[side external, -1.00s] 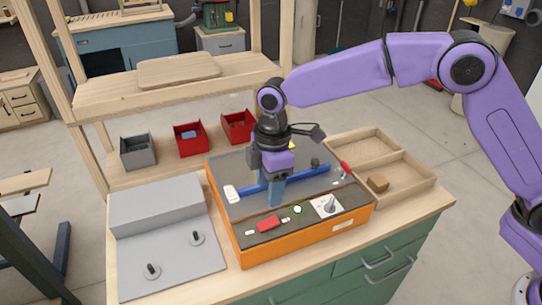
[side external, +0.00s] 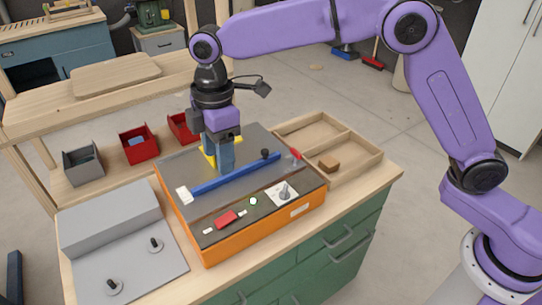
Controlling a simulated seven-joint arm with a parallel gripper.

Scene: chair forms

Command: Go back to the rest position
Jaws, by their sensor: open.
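My gripper (side external: 222,166) points down over the dark top of an orange-sided box (side external: 262,232), with its blue-grey fingers behind the long blue bar (side external: 235,174) in this view. It holds nothing that I can see. A yellow piece (side external: 207,157) shows partly behind the fingers; the rest of it is hidden. I cannot tell the exact height of the fingertips above the box. The box also carries a red block (side external: 226,218) and a white plate with a knob (side external: 284,194).
A grey stepped fixture (side external: 110,219) with two dark pegs stands at the left. A wooden divided tray (side external: 362,165) holding a brown block (side external: 329,164) is at the right. Small grey (side external: 83,165) and red (side external: 139,146) bins stand behind, under a wooden shelf (side external: 60,118).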

